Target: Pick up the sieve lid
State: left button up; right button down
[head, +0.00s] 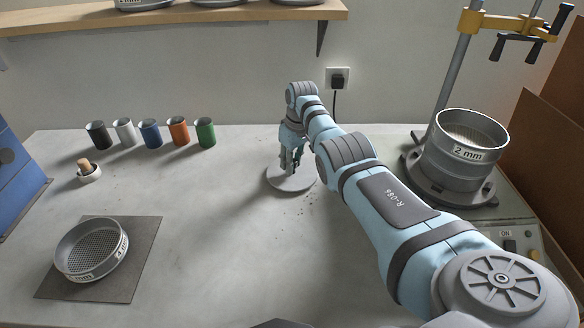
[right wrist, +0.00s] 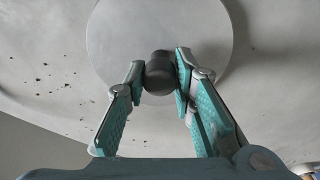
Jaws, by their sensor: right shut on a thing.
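The sieve lid (head: 285,182) is a flat grey disc near the middle of the bench in the head view. In the right wrist view the lid (right wrist: 120,45) fills the upper middle, with a dark round knob (right wrist: 159,73) at its lower part. My right gripper (head: 291,164) is over the lid, and in the right wrist view its teal fingers (right wrist: 160,78) are shut on the knob from both sides. I cannot tell whether the lid touches the bench or is slightly above it. My left gripper is not in view.
A sieve (head: 92,250) sits on a dark mat (head: 140,268) at front left. A sieve shaker with a 2 mm sieve (head: 465,153) stands at right. Dark crumbs lie beside the lid.

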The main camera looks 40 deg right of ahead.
notch_tip(320, 180, up, 20)
jog(key=p, duration=0.4)
